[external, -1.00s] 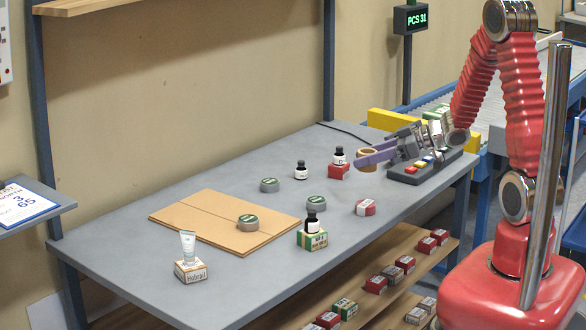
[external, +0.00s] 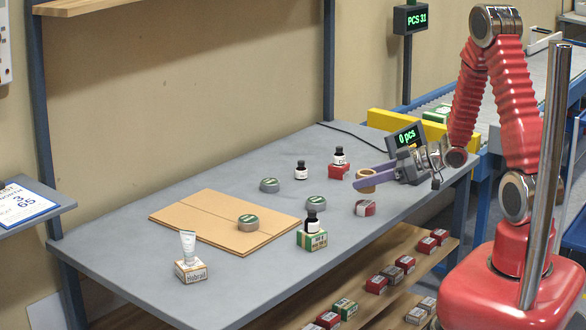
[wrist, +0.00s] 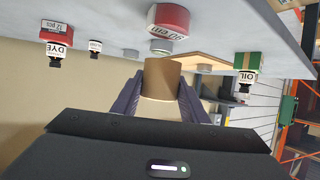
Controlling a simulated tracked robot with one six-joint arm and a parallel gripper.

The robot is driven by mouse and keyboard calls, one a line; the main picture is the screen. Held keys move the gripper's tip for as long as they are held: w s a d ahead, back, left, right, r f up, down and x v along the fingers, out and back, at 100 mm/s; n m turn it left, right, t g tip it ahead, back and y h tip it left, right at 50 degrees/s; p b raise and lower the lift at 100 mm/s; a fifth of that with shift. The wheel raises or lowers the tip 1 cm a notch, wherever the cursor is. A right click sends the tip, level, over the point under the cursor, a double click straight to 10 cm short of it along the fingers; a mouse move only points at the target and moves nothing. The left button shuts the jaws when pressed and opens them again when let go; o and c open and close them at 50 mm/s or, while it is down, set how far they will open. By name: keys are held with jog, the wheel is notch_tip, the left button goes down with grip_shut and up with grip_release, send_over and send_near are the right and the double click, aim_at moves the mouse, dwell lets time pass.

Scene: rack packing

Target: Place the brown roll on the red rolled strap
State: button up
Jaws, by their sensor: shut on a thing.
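The brown roll (external: 367,181) is held between the purple fingers of my gripper (external: 362,186), above the tabletop. In the wrist view the brown roll (wrist: 162,74) fills the gap between the fingers of my gripper (wrist: 160,92). The red rolled strap (external: 365,208) lies on the table, just below the held roll in the external view. In the upside-down wrist view the red rolled strap (wrist: 169,20), with a "90 cm" label, is just beyond the roll. The roll and the strap look apart.
A red box with a dark bottle (external: 339,173) and a lone bottle (external: 301,173) stand behind. Grey-green rolls (external: 316,202) and a green box with a bottle (external: 314,240) are left of the strap. A cardboard sheet (external: 200,222) lies farther left. A "0 pcs" display (external: 406,138) stands behind my gripper.

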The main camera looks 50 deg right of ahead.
aim_at(367, 190)
jog(key=shift+f, duration=1.9)
jog(key=o, duration=1)
jog(key=shift+f, duration=0.1)
jog(key=shift+o, duration=0.2)
jog(key=shift+s+d+r, duration=0.15)
jog(key=shift+s+r, duration=0.05)
jog(key=v, duration=1.1)
jog(key=shift+s, duration=0.25)
jog(key=shift+d+r, duration=0.1)
jog(key=shift+d, duration=0.05)
